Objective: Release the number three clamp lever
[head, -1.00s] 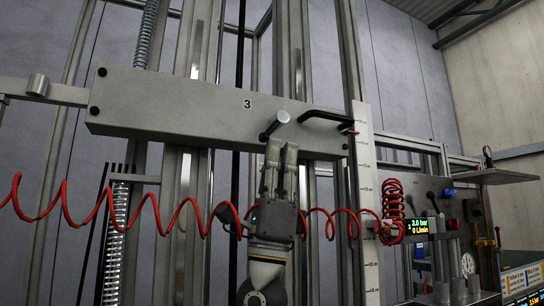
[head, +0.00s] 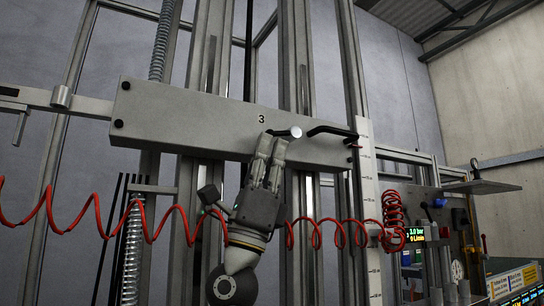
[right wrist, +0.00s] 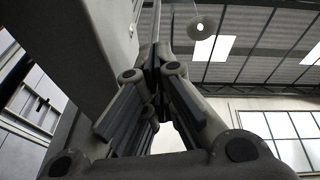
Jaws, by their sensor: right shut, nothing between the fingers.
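The grey beam marked 3 (head: 215,125) crosses the upper middle of the head view. A short clamp lever with a pale round end (head: 296,131) sticks out at its front, right of the number, and now lies nearly level. My right gripper (head: 271,139) is just below the lever, pointing up and leaning right, its fingers shut and empty. The fingertips are at or very near the lever's left part; I cannot tell whether they touch. In the right wrist view the closed fingers (right wrist: 152,75) point up beside a grey surface. My left gripper is not in view.
A black bent handle (head: 331,130) sits right of the lever. A red coiled hose (head: 165,222) passes across at the height of my right wrist. Upright rails stand behind, and a ruled white strip (head: 368,200) and a gauge panel (head: 415,235) are at right.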

